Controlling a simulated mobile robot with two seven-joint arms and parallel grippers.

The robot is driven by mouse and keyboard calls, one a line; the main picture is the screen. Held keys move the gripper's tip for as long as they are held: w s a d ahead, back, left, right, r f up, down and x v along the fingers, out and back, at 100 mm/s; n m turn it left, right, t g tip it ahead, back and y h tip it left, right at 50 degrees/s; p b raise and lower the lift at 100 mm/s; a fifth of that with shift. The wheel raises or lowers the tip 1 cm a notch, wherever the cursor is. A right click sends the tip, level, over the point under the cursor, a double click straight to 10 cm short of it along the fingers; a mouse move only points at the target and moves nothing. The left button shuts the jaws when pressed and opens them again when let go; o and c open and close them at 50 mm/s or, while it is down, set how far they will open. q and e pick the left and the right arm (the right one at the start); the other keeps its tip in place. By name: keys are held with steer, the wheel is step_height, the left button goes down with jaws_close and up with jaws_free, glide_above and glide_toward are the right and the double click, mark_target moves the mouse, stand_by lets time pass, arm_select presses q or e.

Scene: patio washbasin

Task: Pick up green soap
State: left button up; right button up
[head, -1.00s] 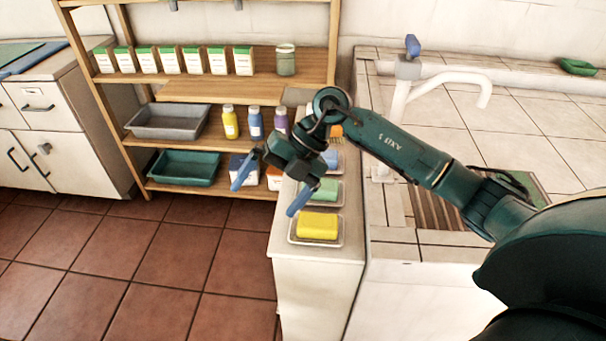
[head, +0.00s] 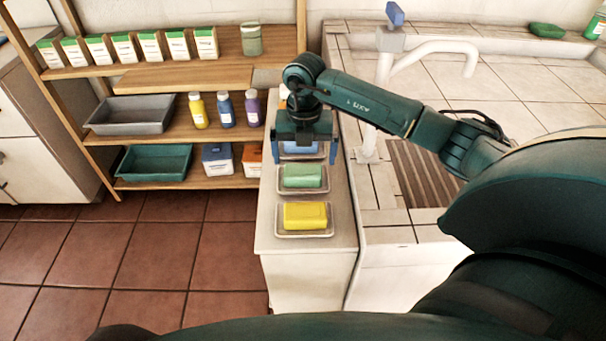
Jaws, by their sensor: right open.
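The green soap (head: 302,176) lies in a pale dish on the narrow white counter, between a yellow soap (head: 305,215) nearer me and a blue soap (head: 300,148) farther back. My right gripper (head: 305,158) is open and empty. Its blue fingertips are spread to either side, just behind the green soap in the picture and over the area of the blue soap, which it partly covers. The green soap is fully in sight and the fingers appear apart from it. My left gripper is not in view.
A tiled basin with a white tap (head: 385,90) stands right of the counter, under my right arm. A green object (head: 547,30) lies on its back ledge. A wooden shelf (head: 215,80) with boxes, bottles and trays stands at the left. The floor left of the counter is clear.

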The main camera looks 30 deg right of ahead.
mark_target(303, 170)
steer(key=f, duration=0.4)
steer(key=shift+w+f, duration=0.25)
steer(key=shift+w, duration=0.1)
steer(key=shift+d, duration=0.1)
steer(key=c, duration=1)
step_height(303, 170, up, 10)
steer(key=shift+r, duration=0.1)
